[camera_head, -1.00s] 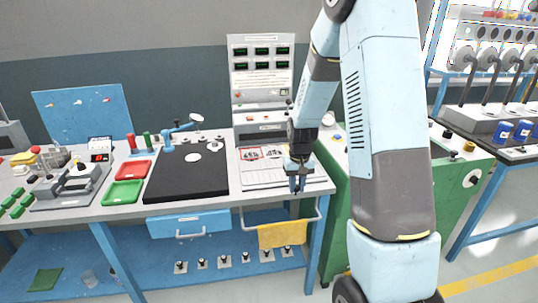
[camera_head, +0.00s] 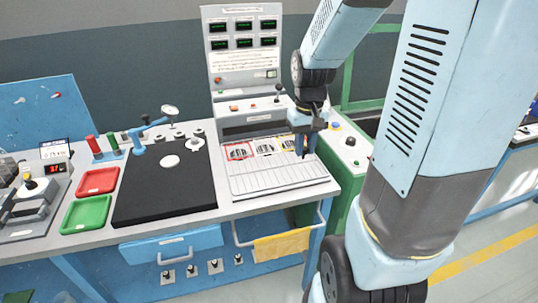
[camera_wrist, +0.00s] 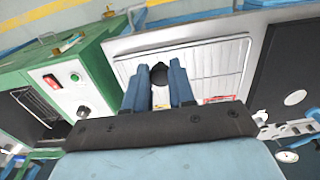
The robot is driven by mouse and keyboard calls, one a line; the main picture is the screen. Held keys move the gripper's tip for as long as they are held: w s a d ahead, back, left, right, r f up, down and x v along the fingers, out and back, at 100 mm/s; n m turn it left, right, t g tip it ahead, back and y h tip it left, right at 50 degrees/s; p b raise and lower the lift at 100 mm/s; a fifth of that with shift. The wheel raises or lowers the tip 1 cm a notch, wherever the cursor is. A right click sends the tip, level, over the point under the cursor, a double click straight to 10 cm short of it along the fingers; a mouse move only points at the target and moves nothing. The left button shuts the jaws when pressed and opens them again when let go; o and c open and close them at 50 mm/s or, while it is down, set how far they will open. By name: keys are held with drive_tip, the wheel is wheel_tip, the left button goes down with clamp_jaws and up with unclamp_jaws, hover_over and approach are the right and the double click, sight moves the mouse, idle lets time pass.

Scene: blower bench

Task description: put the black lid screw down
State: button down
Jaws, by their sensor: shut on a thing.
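My gripper (camera_head: 305,148) is over the back right of the pale ribbed panel (camera_head: 275,182) on the bench, by the yellow-framed patch (camera_head: 289,143). In the wrist view my gripper (camera_wrist: 160,82) has its two blue fingers closed on a small black piece, the black lid screw (camera_wrist: 159,74). The screw's dark round end shows between the fingertips; the rest is hidden. In the head view the screw is too small to tell apart from the fingers. I cannot tell the gap between it and the panel.
A red-framed patch (camera_head: 239,152) lies left of my gripper. The instrument console (camera_head: 243,75) stands behind. A black mat (camera_head: 170,185), red tray (camera_head: 97,181) and green tray (camera_head: 86,214) are to the left. A green cabinet (camera_head: 350,163) stands to the right. A yellow cloth (camera_head: 281,245) hangs in front.

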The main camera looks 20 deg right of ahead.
drive_tip(key=w+a+f, duration=0.1)
drive_tip(key=w+f, duration=0.2)
drive_tip(key=w, duration=0.1)
drive_tip(key=w+a+f, duration=0.1)
drive_tip(key=w+f, duration=0.2)
drive_tip(key=w, duration=0.1)
drive_tip(key=w+a+f, duration=0.1)
drive_tip(key=w+f, duration=0.2)
drive_tip(key=w, duration=0.1)
drive_tip(key=shift+w+a, duration=0.15)
drive_tip(key=shift+w, duration=0.25)
drive_tip(key=shift+w+f, duration=0.15)
drive_tip(key=shift+f, duration=0.2)
wheel_tip(320, 180, down, 3)
drive_tip(key=shift+w+f, duration=0.15)
drive_tip(key=c, duration=1)
unclamp_jaws()
drive_tip(key=shift+o, duration=0.2)
